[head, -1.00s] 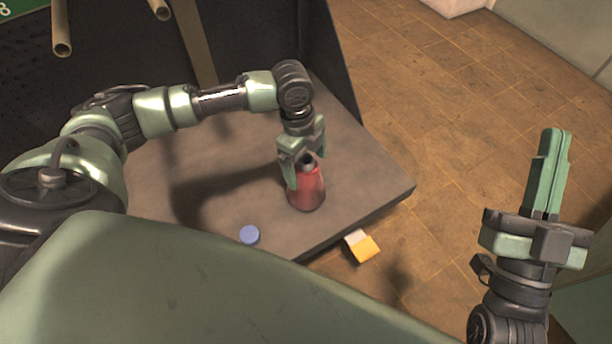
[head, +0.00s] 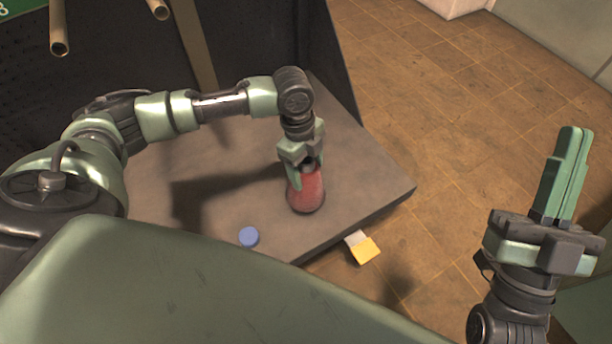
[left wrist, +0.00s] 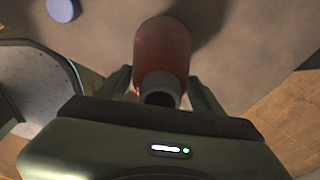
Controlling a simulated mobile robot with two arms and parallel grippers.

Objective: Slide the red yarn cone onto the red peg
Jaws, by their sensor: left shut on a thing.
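The red yarn cone (head: 307,192) stands upright on the grey tabletop (head: 350,170), near its right end. My left gripper (head: 304,172) reaches down from above and is shut on the cone's upper part. In the left wrist view the cone (left wrist: 162,50) lies between the two fingers, with its dark hollow top end towards the camera. My right gripper (head: 567,178) is at the far right, above the floor, with its fingers together and nothing between them. I cannot make out a red peg in these views.
A small blue disc (head: 249,236) lies on the table, left of the cone. A yellow and white object (head: 363,247) is just past the table's front edge. Tan rods (head: 58,35) stick out from the dark back panel at upper left. The tabletop around the cone is clear.

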